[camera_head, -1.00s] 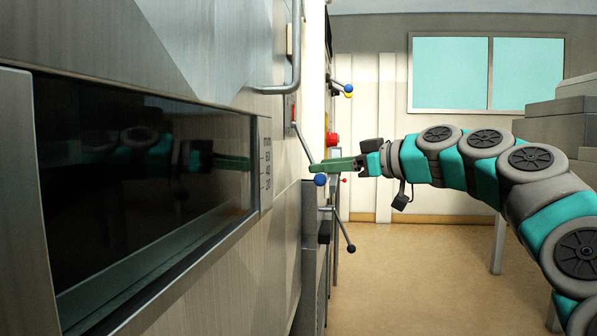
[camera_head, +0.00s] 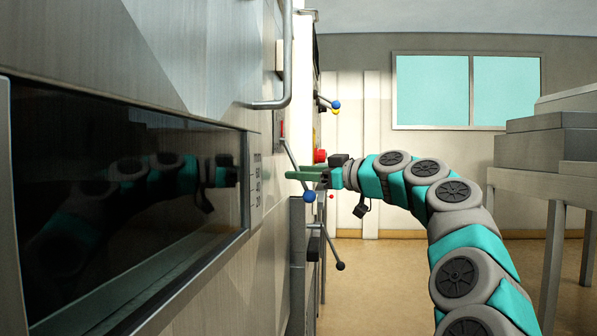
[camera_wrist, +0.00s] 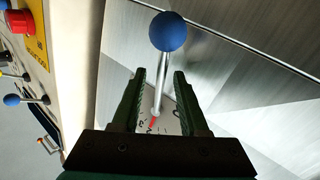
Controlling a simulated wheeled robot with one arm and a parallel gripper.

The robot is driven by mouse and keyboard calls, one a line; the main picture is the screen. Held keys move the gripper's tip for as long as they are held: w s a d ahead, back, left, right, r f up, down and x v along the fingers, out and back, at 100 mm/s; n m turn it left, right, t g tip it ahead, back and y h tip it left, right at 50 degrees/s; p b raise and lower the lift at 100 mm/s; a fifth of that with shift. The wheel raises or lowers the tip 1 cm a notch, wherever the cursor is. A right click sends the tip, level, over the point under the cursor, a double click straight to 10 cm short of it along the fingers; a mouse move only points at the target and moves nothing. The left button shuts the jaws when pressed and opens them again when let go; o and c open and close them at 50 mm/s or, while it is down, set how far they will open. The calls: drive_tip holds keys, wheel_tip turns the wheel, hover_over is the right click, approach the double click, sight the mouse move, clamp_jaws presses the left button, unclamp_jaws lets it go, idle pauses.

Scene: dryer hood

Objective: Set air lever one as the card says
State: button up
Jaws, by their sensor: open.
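A lever with a thin metal rod and a blue ball (camera_head: 309,196) juts from the machine's side panel, its rod slanting down in the head view. In the wrist view its blue ball (camera_wrist: 168,31) shows beyond the fingertips. My gripper (camera_head: 290,174) is at this lever, just above the ball in the head view. In the wrist view my open gripper (camera_wrist: 160,72) has the rod (camera_wrist: 160,90) between its two green fingers, with a gap on both sides. A red mark (camera_wrist: 153,122) and small scale marks show at the rod's base. I cannot make out the card.
A dark-tipped lever (camera_head: 340,266) sits below, and another blue-balled lever (camera_head: 336,104) is farther back. A red button (camera_head: 320,155) is beside my gripper; it shows in the wrist view (camera_wrist: 17,21) too. A vertical handle (camera_head: 287,60) stands above. A table (camera_head: 545,182) is at right.

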drive_tip(key=shift+w+a, duration=0.3)
drive_tip(key=shift+a, duration=0.2)
clamp_jaws()
idle(1.2)
